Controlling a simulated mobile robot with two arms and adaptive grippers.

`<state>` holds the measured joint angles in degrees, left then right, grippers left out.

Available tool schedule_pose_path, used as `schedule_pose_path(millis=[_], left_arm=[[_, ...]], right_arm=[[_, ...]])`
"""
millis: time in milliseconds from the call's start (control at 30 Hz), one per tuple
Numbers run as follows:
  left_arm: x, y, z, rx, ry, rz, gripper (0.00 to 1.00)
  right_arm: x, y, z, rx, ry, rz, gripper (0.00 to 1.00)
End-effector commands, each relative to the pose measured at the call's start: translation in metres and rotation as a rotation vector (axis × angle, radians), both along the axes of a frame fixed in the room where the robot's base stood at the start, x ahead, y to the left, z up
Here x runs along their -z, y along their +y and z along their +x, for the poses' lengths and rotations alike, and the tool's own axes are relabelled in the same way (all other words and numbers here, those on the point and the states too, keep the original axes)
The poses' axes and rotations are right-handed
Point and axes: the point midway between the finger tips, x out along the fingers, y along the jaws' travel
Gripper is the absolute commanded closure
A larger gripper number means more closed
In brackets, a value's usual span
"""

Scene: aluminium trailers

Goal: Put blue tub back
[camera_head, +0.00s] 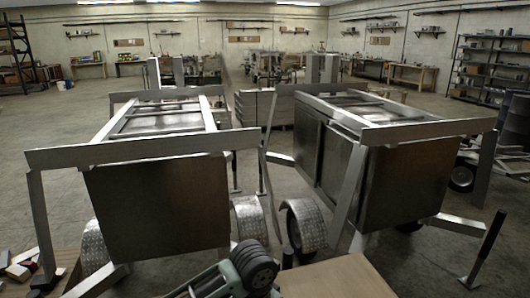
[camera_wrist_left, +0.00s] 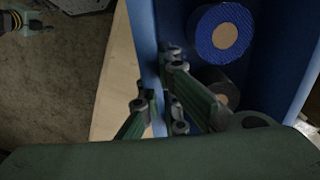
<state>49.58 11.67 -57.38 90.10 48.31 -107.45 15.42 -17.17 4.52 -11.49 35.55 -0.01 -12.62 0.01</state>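The blue tub (camera_wrist_left: 277,72) shows in the left wrist view, seen from above. It holds a blue roll (camera_wrist_left: 205,38) and a darker roll (camera_wrist_left: 231,91). My left gripper (camera_wrist_left: 160,85) has one finger outside the tub's left wall and one inside, with the tips close against the wall. The gripper looks shut on that wall. The lower part of the tub is hidden by my green gripper body. I cannot make out the tub in the head view.
A pale wooden surface (camera_wrist_left: 112,98) lies beside the tub. In the head view, wooden tops show at the bottom right (camera_head: 335,280) and bottom left, the left one with small items. Two aluminium trailers (camera_head: 160,205) (camera_head: 385,185) stand ahead with a narrow gap between. Shelves line the walls.

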Motion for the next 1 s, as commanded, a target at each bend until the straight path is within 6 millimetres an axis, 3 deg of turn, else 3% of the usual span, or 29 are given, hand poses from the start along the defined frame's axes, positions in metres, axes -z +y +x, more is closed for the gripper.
schedule_pose_path(millis=[233, 500, 700, 1000], left_arm=[[-0.048, 0.069, -0.016, -0.292, -0.011, 0.005, 1.00], [-0.095, 0.139, -0.072, -0.618, -0.006, 0.004, 1.00], [-0.109, 0.162, -0.101, -0.744, -0.004, 0.003, 1.00], [-0.113, 0.167, -0.109, -0.779, -0.003, 0.002, 1.00]], right_arm=[[0.000, 0.000, 0.000, 0.000, 0.000, 0.000, 0.40], [0.000, 0.000, 0.000, 0.000, 0.000, 0.000, 0.40], [0.000, 0.000, 0.000, 0.000, 0.000, 0.000, 0.40], [0.000, 0.000, 0.000, 0.000, 0.000, -0.001, 0.40]])
